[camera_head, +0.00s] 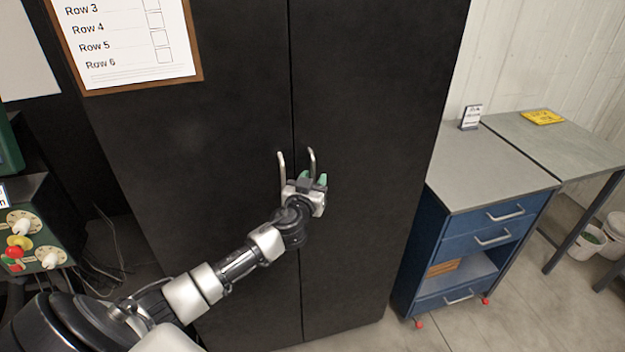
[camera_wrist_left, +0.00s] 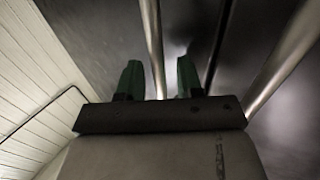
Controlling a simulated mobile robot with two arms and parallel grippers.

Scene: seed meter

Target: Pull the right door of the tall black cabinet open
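The tall black cabinet (camera_head: 365,110) fills the middle of the head view, its doors meeting at a vertical seam. The right door (camera_head: 380,75) looks shut. Its handle (camera_head: 312,160) is a pale vertical bar just right of the seam; the left door's handle (camera_head: 282,172) is just left of it. My left gripper (camera_head: 313,180) is at the lower part of the right handle. In the left wrist view, its green fingers (camera_wrist_left: 158,80) stand apart with the right handle's bar (camera_wrist_left: 152,40) between them, nearer one finger. The other handle (camera_wrist_left: 285,65) is outside the fingers. My right gripper is not in view.
A blue drawer unit (camera_head: 485,235) stands right of the cabinet, with a grey table (camera_head: 555,140) beyond it. A control box with knobs (camera_head: 30,235) is at the left. A framed row list (camera_head: 125,45) hangs on the left door. Some floor (camera_head: 375,338) shows in front.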

